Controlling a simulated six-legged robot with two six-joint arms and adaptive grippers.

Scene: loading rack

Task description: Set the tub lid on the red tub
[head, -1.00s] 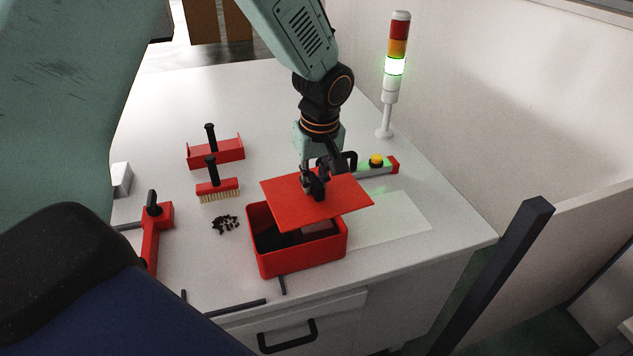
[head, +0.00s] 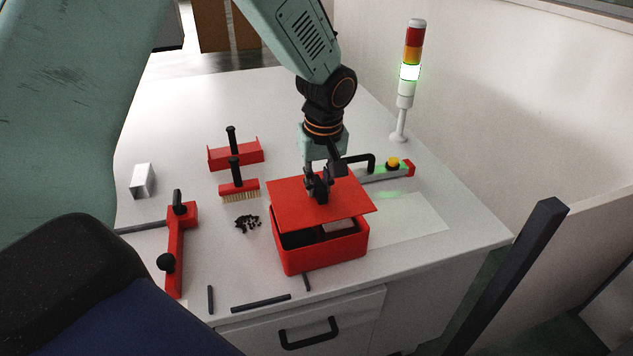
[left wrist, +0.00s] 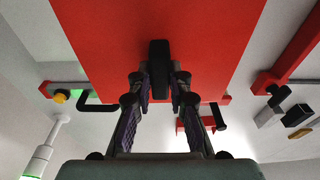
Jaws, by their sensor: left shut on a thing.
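The tub lid (head: 340,200) is a flat red plate with a black handle at its middle. My left gripper (head: 318,190) is shut on that handle; the left wrist view shows its fingers (left wrist: 160,80) on either side of the handle, with the red lid (left wrist: 210,30) beyond. The red tub (head: 325,252) stands on the table under the lid. The lid hangs over the tub's back part and looks slightly above the rim. The tub's front opening shows a dark inside with a grey thing in it. My right gripper is not in view.
A red brush (head: 240,190) and a red dustpan-like holder (head: 236,154) stand left of the tub, near dark bits (head: 248,222). A red clamp (head: 176,250) lies farther left. A signal tower (head: 407,90) and a yellow-button device (head: 393,163) are behind right.

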